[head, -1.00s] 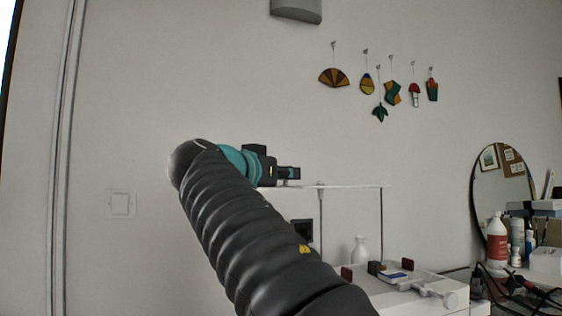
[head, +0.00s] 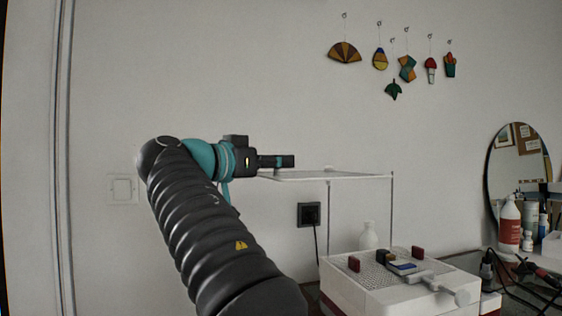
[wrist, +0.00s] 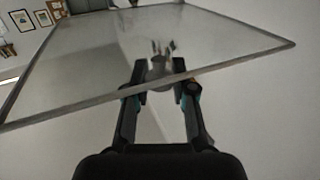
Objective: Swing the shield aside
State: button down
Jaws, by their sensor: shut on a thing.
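The shield (head: 345,177) is a clear sheet with a thin grey rim. In the head view it lies nearly flat, level with my gripper, above the white box. In the wrist view the shield (wrist: 85,72) fills the upper part as a large see-through pane. My gripper (head: 291,161) is at the shield's left end in the head view. In the wrist view my gripper (wrist: 166,80) has its two fingers at the near rim and is shut on it. The exact contact is partly hidden by the rim.
A white box (head: 345,284) with a perforated top, red blocks and a grey clamp stands below the shield. Thin upright rods (head: 392,215) rise beside it. A white bottle (head: 369,236) stands behind. Bottles and cables crowd the right.

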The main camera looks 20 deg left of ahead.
jog(key=c, duration=1)
grip_release()
jog(key=shift+a, duration=0.1)
jog(key=shift+s, duration=0.1)
jog(key=v, duration=1.2)
